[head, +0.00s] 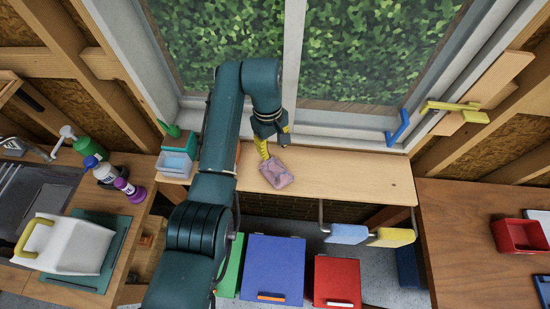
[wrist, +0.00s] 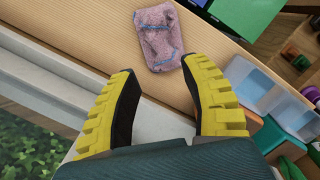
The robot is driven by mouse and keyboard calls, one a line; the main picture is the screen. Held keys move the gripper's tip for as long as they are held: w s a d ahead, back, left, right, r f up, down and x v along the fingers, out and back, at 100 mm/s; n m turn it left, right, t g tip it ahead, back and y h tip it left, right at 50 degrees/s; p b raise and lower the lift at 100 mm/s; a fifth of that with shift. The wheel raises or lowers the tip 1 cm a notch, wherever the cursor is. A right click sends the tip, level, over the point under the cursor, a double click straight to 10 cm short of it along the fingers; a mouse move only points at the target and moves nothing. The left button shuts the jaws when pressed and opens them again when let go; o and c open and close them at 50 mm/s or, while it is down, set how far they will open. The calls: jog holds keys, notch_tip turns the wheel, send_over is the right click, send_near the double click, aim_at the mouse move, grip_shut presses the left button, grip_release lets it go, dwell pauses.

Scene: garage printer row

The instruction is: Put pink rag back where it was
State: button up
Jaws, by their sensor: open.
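The pink rag (head: 276,172) lies on the wooden shelf (head: 345,180) under the window, and it also shows in the wrist view (wrist: 158,37). It is a folded bundle with bluish lines on it. My gripper (head: 263,148) is just behind and above the rag, near the window side of the shelf. In the wrist view my gripper (wrist: 165,90) has its two yellow fingers spread wide apart with nothing between them. The rag lies beyond the fingertips, apart from them as far as I can tell.
A teal-and-clear container (head: 175,163) stands at the shelf's left end. A blue pad (head: 347,234) and a yellow pad (head: 392,237) hang at its front. Blue (head: 272,268) and red (head: 337,281) bins stand below. The shelf's right part is clear.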

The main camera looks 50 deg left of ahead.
jog(key=shift+r, duration=0.6)
jog(key=shift+w, duration=0.1)
jog(key=w+d+r+m+t+y, duration=0.4)
jog(key=w+d+r+m+t, duration=0.3)
jog(key=w+d+r, duration=0.35)
jog(key=w+d+r+m+t, duration=0.2)
jog(key=d+r+m+t, duration=0.2)
jog(key=d+r+t, duration=0.5)
jog(key=s+d+r+m+t+h, duration=0.3)
jog(key=s+d+r+m+t, duration=0.3)
jog(key=s+d+r, duration=0.9)
notch_tip(320, 180, up, 2)
jog(key=shift+s+d+r+m, duration=0.1)
jog(key=shift+s+d+m, duration=0.2)
jog(key=shift+d, duration=0.5)
